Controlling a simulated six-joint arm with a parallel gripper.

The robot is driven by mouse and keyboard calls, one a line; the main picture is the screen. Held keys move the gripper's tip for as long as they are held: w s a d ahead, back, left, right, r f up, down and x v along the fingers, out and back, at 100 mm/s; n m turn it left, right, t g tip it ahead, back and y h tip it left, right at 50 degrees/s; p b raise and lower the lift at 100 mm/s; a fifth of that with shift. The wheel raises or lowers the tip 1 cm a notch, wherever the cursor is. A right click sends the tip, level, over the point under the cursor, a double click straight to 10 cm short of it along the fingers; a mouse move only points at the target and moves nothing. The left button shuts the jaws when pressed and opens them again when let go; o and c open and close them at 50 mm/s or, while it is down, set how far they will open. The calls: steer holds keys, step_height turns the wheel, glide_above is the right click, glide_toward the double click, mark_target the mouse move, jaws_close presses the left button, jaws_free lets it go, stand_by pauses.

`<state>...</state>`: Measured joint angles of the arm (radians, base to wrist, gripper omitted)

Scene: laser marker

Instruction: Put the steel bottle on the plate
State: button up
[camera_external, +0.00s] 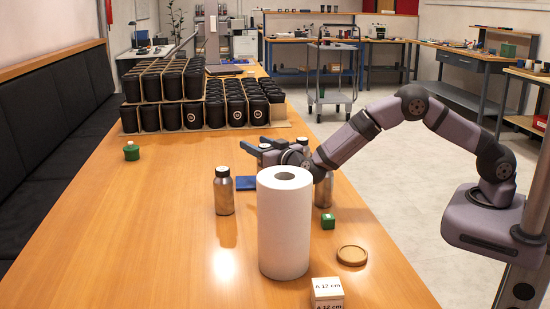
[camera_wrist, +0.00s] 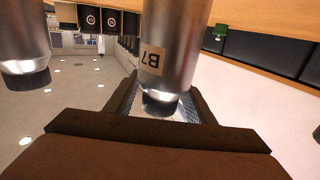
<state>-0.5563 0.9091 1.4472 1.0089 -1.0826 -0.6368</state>
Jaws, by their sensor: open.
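One steel bottle (camera_external: 224,192) stands alone left of the paper roll; another (camera_external: 323,192) stands partly hidden behind the roll. In the wrist view, a steel bottle labelled B7 (camera_wrist: 170,35) appears between my open fingers; contact cannot be told. Another steel bottle (camera_wrist: 20,40) shows at left. A round wooden plate-like disc (camera_external: 352,255) lies empty at the right front.
A white paper roll (camera_external: 284,225) stands tall in front of my gripper. A white block marked A 12 cm (camera_external: 327,292), a green cube (camera_external: 328,221), a blue flat item (camera_external: 246,183) and a green object (camera_external: 131,152) are on the table. Black cups fill the back; the left front is clear.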

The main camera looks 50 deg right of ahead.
mark_target(267, 147)
steer(key=v, duration=0.5)
steer(key=shift+s+r+b, duration=0.15)
steer(key=shift+r+b, duration=0.15)
step_height(267, 147, up, 5)
steer(key=shift+r, duration=0.75)
